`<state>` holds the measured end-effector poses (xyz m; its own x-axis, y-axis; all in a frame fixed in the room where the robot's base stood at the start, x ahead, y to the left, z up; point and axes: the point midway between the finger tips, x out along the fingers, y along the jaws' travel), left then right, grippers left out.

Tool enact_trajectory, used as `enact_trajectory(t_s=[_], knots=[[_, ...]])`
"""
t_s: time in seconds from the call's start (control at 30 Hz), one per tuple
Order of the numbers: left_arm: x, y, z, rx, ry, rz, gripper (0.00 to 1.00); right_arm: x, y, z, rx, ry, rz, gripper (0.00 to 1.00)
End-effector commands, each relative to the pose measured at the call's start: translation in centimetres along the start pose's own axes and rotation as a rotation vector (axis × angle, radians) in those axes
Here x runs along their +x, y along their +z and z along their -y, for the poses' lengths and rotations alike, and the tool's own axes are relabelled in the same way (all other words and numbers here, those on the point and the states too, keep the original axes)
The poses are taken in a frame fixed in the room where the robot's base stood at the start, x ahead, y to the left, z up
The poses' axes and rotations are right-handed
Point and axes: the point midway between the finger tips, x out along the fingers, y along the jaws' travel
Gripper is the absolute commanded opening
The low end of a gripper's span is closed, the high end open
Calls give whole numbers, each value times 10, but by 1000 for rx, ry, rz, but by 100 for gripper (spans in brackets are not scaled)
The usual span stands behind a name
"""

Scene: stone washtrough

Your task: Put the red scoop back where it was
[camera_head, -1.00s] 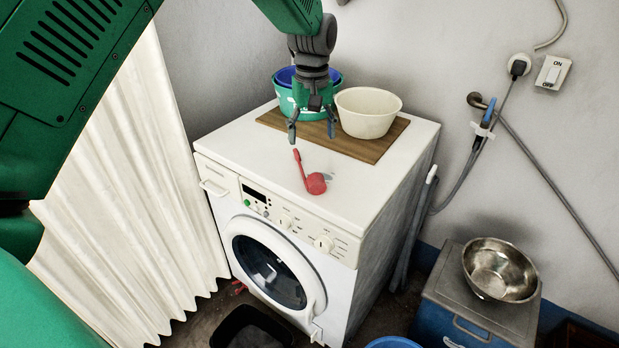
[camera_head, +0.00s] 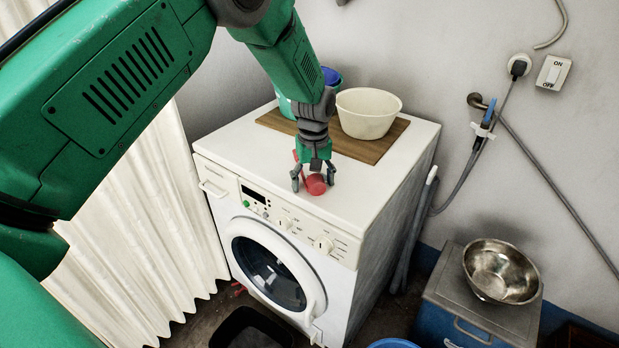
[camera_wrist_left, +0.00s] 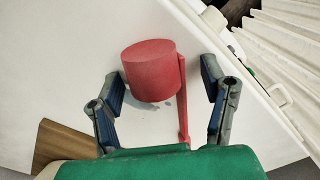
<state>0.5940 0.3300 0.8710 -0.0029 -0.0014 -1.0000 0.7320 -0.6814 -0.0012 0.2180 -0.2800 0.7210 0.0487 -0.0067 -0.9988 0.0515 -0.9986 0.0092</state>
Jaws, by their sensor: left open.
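The red scoop (camera_head: 316,185) lies on top of the white washing machine (camera_head: 372,206), near its front edge. In the left wrist view the scoop's round cup (camera_wrist_left: 150,70) and its thin handle show between my fingers. My left gripper (camera_head: 313,184) is open, with one finger on each side of the scoop; in the left wrist view a gap shows between the fingers (camera_wrist_left: 163,88) and the scoop. I cannot tell how high the fingertips are above the machine's top. In the head view my gripper hides part of the handle. My right gripper is not in view.
A wooden board (camera_head: 378,146) on the machine's back carries a cream bowl (camera_head: 367,113) and a green tub (camera_head: 286,106), partly hidden by my arm. A metal bowl (camera_head: 500,271) sits on a grey-lidded box at right. The machine's right top is clear.

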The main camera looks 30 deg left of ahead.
Motion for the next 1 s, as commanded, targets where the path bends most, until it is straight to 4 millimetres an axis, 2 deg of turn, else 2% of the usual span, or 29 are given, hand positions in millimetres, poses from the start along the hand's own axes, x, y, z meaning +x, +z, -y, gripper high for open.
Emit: enact_trajectory(t_s=[0.2, 0.23, 0.37, 0.4, 0.47, 0.5, 0.67, 0.77, 1.0], knots=[[1, 0, 0, 0, 2, -2, 66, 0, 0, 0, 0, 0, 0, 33], [1, 0, 0, 0, 2, -2, 59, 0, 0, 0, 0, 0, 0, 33], [1, 0, 0, 0, 2, -1, 13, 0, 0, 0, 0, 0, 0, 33], [1, 0, 0, 0, 2, -1, 10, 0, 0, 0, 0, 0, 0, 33], [1, 0, -1, 0, 2, -1, 10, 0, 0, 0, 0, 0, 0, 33], [1, 0, -1, 0, 2, -1, 6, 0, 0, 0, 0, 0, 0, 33], [0, 0, -1, 0, 2, -1, 6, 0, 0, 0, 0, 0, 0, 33], [-6, 0, -1, 0, 3, -2, 6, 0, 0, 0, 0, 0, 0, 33], [-53, 0, -1, 0, 6, -4, 6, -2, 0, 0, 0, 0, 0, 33]])
